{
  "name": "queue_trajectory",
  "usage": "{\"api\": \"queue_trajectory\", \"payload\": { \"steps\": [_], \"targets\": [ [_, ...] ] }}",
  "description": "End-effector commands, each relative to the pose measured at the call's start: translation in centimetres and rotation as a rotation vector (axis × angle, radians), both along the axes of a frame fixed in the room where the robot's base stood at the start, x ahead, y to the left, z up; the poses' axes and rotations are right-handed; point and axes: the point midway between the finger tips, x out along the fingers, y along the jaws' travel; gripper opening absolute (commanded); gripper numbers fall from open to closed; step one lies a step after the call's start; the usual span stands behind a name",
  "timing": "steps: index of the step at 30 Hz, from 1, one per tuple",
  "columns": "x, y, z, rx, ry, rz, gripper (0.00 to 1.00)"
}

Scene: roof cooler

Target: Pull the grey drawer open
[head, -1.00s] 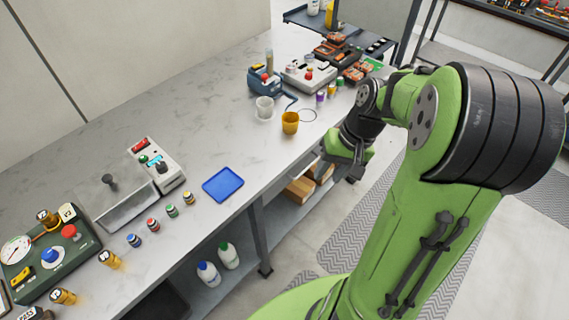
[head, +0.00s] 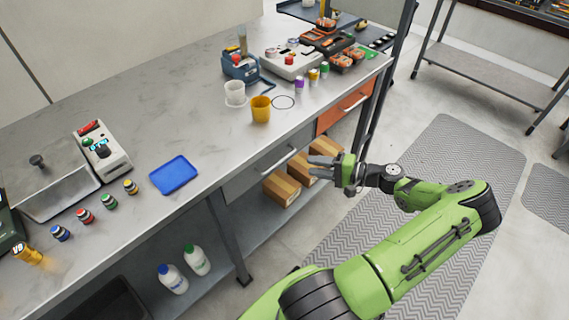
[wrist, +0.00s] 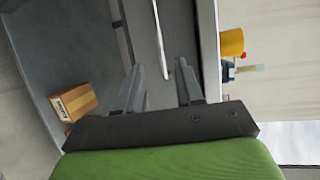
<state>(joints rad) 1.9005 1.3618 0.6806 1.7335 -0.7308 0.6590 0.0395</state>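The grey drawer (head: 248,177) sits under the table top, left of an orange drawer, and looks shut. Its silver bar handle (head: 279,160) runs along its front. In the wrist view the handle (wrist: 160,40) stretches away from between the fingertips, and the grey drawer front (wrist: 178,22) lies behind it. My gripper (head: 312,166) is open, with its fingers pointing toward the drawer front, near the right end of the handle. The wrist view shows my gripper (wrist: 162,80) with its two fingers apart and nothing clamped. I cannot tell whether a finger touches the handle.
An orange drawer (head: 342,108) is to the right. Cardboard boxes (head: 282,188) stand on the lower shelf (head: 255,222) below the grey drawer. A yellow cup (head: 261,109) and a white cup (head: 235,94) stand on the table above. Open floor with a grey mat (head: 440,165) lies in front.

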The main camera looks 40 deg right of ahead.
Motion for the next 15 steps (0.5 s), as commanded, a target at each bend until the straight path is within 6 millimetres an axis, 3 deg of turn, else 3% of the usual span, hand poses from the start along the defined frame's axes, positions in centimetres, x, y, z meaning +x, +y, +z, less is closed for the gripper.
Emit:
{"api": "queue_trajectory", "payload": {
  "steps": [9,15],
  "targets": [
    [6.9,3.3,-1.7,0.000,0.000,0.004,0.37],
    [8.7,4.0,-1.9,0.000,0.001,0.001,0.37]
  ]
}}
